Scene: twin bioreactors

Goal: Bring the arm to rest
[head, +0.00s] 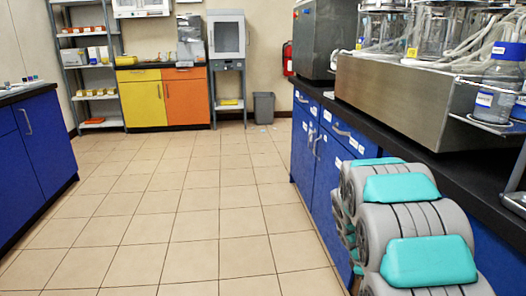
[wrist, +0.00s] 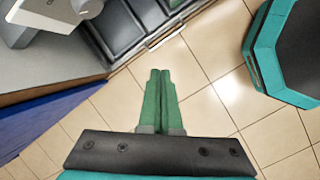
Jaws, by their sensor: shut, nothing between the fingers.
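My gripper (wrist: 160,74) shows in the wrist view with its two green fingers side by side and touching. It is shut and empty. The fingertips point toward the dark panelled front of a unit at the top of the wrist view, with tiled floor around and below them. In the head view my grey and teal arm links are folded at the lower right, beside the blue bench (head: 326,178). The gripper itself cannot be made out there.
The bench carries a steel bioreactor unit (head: 397,97) and a blue-capped bottle (head: 500,85) close to my arm. Tiled floor (head: 180,220) is open in the middle. A second blue cabinet (head: 40,140) stands left; a yellow and orange cabinet (head: 185,102) and grey bin (head: 264,107) stand behind.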

